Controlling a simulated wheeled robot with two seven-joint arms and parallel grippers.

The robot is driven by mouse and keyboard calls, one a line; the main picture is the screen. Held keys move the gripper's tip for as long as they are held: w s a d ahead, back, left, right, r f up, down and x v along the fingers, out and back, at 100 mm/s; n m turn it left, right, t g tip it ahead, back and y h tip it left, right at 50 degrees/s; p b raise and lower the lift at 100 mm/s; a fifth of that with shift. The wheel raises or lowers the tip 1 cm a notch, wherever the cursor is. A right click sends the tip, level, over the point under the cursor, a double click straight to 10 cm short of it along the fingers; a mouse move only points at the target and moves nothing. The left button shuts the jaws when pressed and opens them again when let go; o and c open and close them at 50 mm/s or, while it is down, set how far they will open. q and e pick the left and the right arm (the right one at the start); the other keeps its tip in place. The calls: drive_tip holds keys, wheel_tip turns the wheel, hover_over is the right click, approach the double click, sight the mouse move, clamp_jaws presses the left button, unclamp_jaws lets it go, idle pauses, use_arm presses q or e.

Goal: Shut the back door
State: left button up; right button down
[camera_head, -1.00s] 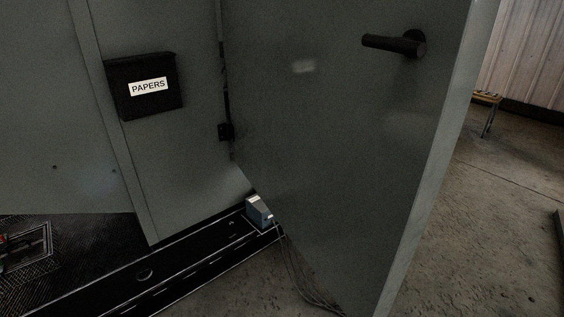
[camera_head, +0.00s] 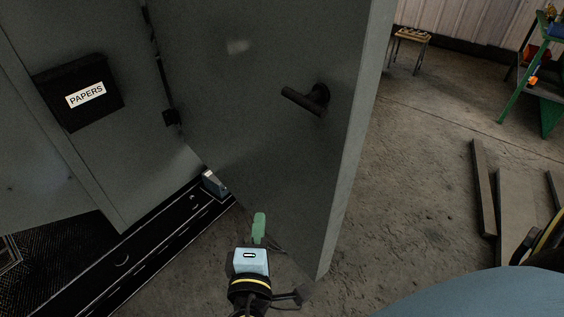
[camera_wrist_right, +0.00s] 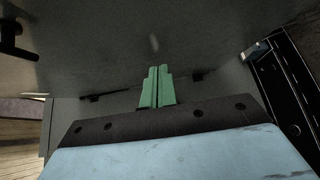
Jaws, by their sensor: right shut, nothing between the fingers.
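The back door (camera_head: 265,120) is a grey panel standing open, swung out from its hinge side at the left. A dark lever handle (camera_head: 308,98) sits near its right, free edge. In the right wrist view the door (camera_wrist_right: 110,55) fills the upper area, with the handle (camera_wrist_right: 12,38) at the far left. My right gripper (camera_head: 259,228) shows low in the head view, in front of the door's lower part. Its green fingers (camera_wrist_right: 157,86) are together and empty. I cannot tell whether they touch the door. My left gripper is not in view.
A black papers box (camera_head: 78,92) hangs on the grey wall at left. A small grey box (camera_head: 214,183) sits on the black sill (camera_head: 150,250) by the hinge side. Planks (camera_head: 484,188), a stool (camera_head: 412,36) and a green stand (camera_head: 522,80) are at right. Bare floor lies beside the door.

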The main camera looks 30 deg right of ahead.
wheel_tip(320, 180, up, 2)
drive_tip(key=h, duration=0.1)
drive_tip(key=p, duration=0.3)
approach(284, 159)
drive_tip(key=w, duration=0.4)
drive_tip(key=shift+w+d+r, duration=0.1)
drive_tip(key=shift+w+d, duration=0.05)
drive_tip(key=shift+d, duration=0.4)
drive_tip(key=shift+w+d, duration=0.15)
drive_tip(key=shift+d, duration=0.4)
drive_tip(key=shift+w+d+p, duration=0.1)
drive_tip(key=shift+d+p, duration=0.25)
drive_tip(key=shift+d, duration=0.25)
